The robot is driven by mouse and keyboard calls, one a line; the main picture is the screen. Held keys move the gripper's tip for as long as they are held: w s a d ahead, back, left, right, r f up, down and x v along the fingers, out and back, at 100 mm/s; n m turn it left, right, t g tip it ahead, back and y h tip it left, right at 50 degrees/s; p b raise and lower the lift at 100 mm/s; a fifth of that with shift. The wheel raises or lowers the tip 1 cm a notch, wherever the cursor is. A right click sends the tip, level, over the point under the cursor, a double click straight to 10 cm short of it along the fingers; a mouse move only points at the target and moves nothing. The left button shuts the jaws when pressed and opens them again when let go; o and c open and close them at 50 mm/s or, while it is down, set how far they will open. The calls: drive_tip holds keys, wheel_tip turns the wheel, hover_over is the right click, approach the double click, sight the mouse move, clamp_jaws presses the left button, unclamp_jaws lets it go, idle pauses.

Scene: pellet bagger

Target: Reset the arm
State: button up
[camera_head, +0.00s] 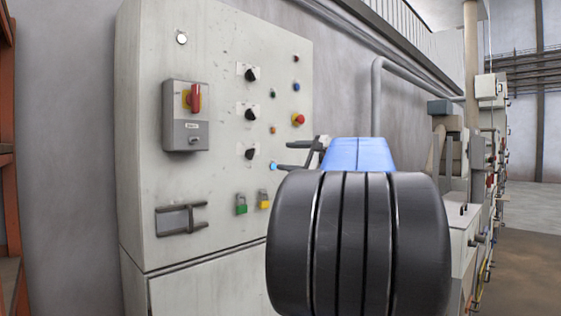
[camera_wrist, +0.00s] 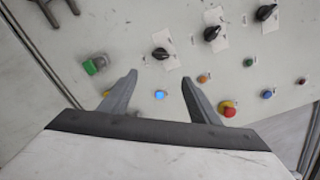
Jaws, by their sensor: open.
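My gripper (camera_head: 292,157) is at the right part of a light grey control cabinet's front. In the wrist view my gripper (camera_wrist: 160,88) has its two fingers spread apart with nothing between them. A lit blue button (camera_wrist: 160,95) shows between and beyond the fingers; the blue button (camera_head: 273,166) also shows at the fingers in the head view. Whether a finger touches the panel, I cannot tell. My dark arm link and blue joint cover hide the cabinet's lower right.
More machinery (camera_head: 463,150) stands right. Open floor (camera_head: 535,205) lies far right.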

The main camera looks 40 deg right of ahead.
drive_tip(key=s+a+f+n+g+y, duration=0.2)
drive_tip(key=a+f+n+g, duration=0.25)
drive_tip(key=a+f, duration=0.85)
drive_tip(key=s+a+f+n+g+y, duration=0.15)
drive_tip(key=a+f+n+g, duration=0.35)
drive_tip(key=a+f, duration=0.85)
drive_tip(key=s+a+f+n+g+h, duration=0.1)
drive_tip(key=s+a+f+n+g, duration=0.1)
drive_tip(key=s+a+f+n, duration=0.4)
drive_tip(key=s+a+f+n+g+h, duration=0.1)
drive_tip(key=s+a+f+n, duration=0.5)
drive_tip(key=s+f, duration=0.7)
drive_tip(key=s+n+h, duration=0.1)
drive_tip(key=n, duration=0.1)
drive_tip(key=shift+n+g, duration=0.35)
drive_tip(key=shift+d+h, duration=0.1)
drive_tip(key=shift+h, duration=0.15)
